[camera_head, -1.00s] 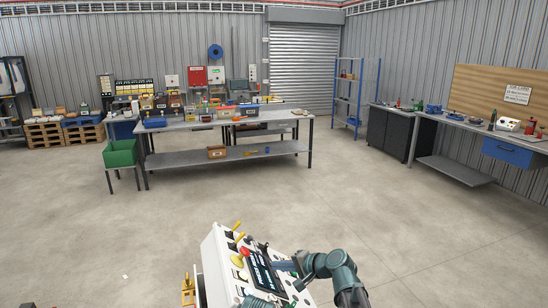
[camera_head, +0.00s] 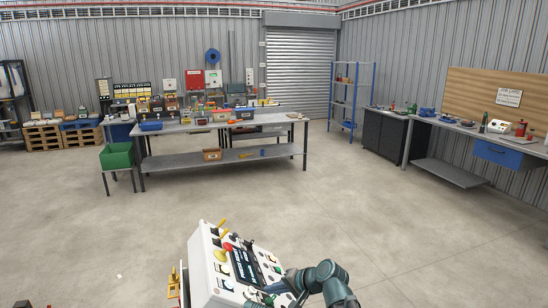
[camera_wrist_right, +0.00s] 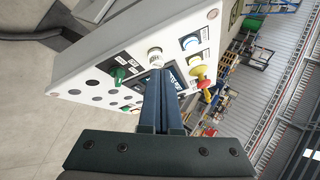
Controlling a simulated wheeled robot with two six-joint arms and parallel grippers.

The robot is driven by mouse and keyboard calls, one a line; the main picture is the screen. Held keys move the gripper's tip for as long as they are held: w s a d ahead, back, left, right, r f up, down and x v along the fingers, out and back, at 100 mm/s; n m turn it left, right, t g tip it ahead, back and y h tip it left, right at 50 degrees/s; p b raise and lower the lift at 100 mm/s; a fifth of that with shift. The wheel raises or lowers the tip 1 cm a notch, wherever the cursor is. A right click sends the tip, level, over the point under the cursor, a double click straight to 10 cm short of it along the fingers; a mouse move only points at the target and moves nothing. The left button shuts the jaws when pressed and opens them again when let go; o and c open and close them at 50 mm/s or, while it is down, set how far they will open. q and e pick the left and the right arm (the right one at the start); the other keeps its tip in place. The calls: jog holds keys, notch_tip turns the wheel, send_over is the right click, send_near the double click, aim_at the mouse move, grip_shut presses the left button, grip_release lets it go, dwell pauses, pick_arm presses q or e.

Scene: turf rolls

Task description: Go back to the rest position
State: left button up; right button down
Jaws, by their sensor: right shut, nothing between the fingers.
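My right gripper (camera_head: 270,289) is in front of the white control panel (camera_head: 205,262) at the bottom of the head view. In the right wrist view its two blue fingers (camera_wrist_right: 161,78) are together with nothing between them. The fingertips are close to a white knob (camera_wrist_right: 155,57) on the panel face; I cannot tell whether they touch it. The panel also carries a green knob (camera_wrist_right: 119,75), yellow and red buttons, and a dark screen (camera_head: 245,268), partly hidden by my gripper. My left gripper is not clearly in view.
A long grey workbench (camera_head: 222,163) with tools and boxes stands ahead. A green bin (camera_head: 117,156) is at its left end. A side bench (camera_head: 450,123) and a blue-framed shelf (camera_head: 345,100) stand at the right. The concrete floor between is clear.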

jog(key=s+d+f+n+g+h, duration=0.2)
jog(key=s+n+h, duration=0.1)
jog(key=s, duration=0.4)
jog(key=s+d+f+n+g+h, duration=0.1)
jog(key=s+d+f+n+h, duration=0.1)
jog(key=s, duration=0.5)
jog(key=s+d+f+n+g+h, duration=0.2)
jog(key=s+f+n+h, duration=0.2)
jog(key=s, duration=0.3)
jog(key=shift+s+d+g+h, duration=0.2)
jog(key=shift+s+g+h, duration=0.1)
jog(key=shift+h, duration=0.3)
jog(key=shift+w, duration=0.1)
